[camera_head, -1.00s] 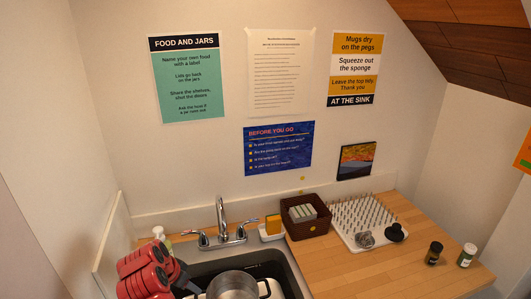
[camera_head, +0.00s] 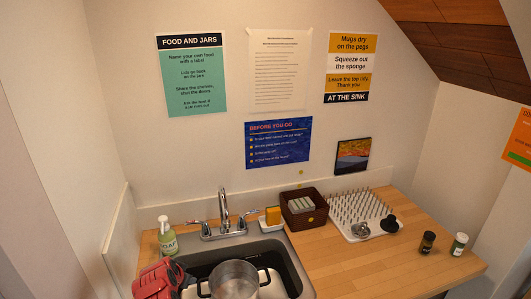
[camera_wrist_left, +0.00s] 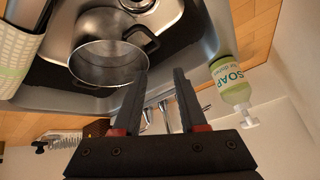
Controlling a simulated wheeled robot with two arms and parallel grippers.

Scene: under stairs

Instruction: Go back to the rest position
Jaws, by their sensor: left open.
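My left gripper (camera_wrist_left: 165,75) is open and empty in the left wrist view, its two dark fingers apart with red at their bases. In the head view only part of my red left arm shows at the bottom left, beside the sink (camera_head: 292,262). A metal pot (camera_head: 235,278) with dark handles stands in the sink. It also shows in the left wrist view (camera_wrist_left: 108,62), beyond the fingers and to their left. My right gripper is in neither view.
A green soap bottle (camera_head: 168,240) stands left of the tap (camera_head: 224,212). A yellow sponge (camera_head: 273,215), a brown basket (camera_head: 303,220) and a white peg rack (camera_head: 360,208) line the back. Two small jars (camera_head: 427,242) (camera_head: 459,244) stand right.

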